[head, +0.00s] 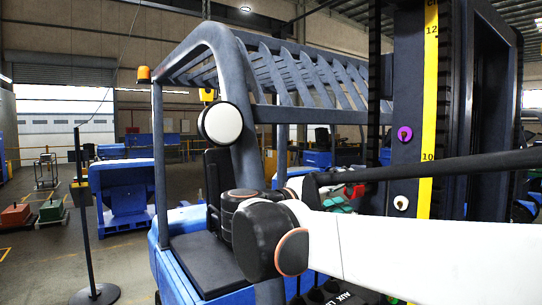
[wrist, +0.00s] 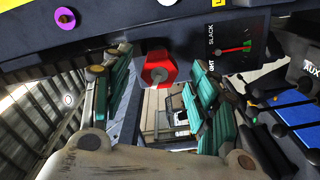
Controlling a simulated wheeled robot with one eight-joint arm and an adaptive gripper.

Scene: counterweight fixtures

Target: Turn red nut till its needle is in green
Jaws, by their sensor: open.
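The red nut (wrist: 158,69) shows in the wrist view on the underside of a dark panel, with a pale stud at its centre. My gripper (wrist: 156,84) is open, its teal-padded fingers to the left and right of the nut. I see no contact, and cannot tell how deep the nut sits between them. A gauge (wrist: 238,52) is right of the nut, with a "SLACK" label, a red needle and a small green mark; the needle's exact reading is too small to tell. In the head view my white arm hides most of the gripper and the nut.
A purple knob (head: 404,133) sits on the mast beside a yellow scale (head: 429,90). A white round knob (head: 401,202) is below it. Levers (wrist: 275,103) stand close on the right of the wrist view. The blue forklift's overhead guard (head: 290,70) rises behind my arm.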

